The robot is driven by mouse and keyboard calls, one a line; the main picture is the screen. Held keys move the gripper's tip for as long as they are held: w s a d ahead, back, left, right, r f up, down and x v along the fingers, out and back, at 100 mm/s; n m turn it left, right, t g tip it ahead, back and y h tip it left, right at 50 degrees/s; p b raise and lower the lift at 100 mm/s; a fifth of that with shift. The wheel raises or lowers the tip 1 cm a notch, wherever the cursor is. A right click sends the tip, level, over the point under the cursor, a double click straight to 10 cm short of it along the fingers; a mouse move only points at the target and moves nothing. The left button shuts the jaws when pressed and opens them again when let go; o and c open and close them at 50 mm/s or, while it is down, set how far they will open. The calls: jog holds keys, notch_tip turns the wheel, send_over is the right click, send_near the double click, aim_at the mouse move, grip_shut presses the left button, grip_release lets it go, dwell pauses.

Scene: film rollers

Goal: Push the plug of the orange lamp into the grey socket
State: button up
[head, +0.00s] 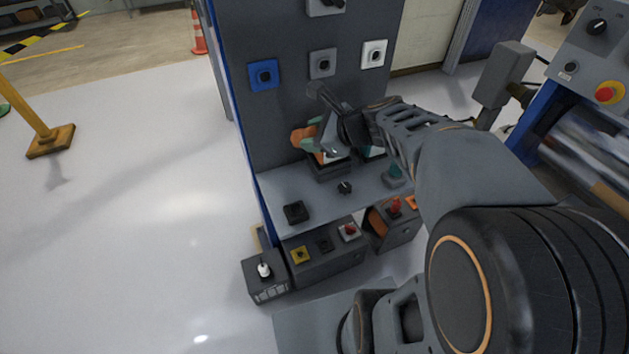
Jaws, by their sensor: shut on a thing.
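The grey socket (322,64) is on the upright dark panel, between a blue socket (263,75) and a white socket (374,54). My gripper (328,128) is in front of the panel, below the grey socket and apart from it. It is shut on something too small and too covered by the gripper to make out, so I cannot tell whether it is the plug. An orange and green thing (303,139) shows just left of the gripper, partly hidden. I cannot tell whether it belongs to the orange lamp.
Below the gripper a grey shelf (280,186) carries a dark holder (328,170), a black knob-like piece (345,187) and a black block (295,212). Control boxes (322,256) stand under it. My arm covers the right side. Machinery with a red button (609,92) stands at right.

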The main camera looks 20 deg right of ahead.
jog(key=shift+w+d+r+m+t+h, duration=2.75)
jog(key=shift+d+m+t, duration=0.65)
jog(key=shift+d+t, duration=1.55)
jog(key=w, duration=0.7)
jog(key=shift+w+g, duration=0.15)
jog(key=shift+g, duration=0.2)
jog(key=shift+b, duration=1.25)
jog(key=shift+w+a, duration=0.1)
jog(key=shift+w, duration=0.55)
jog(key=o, duration=1.1)
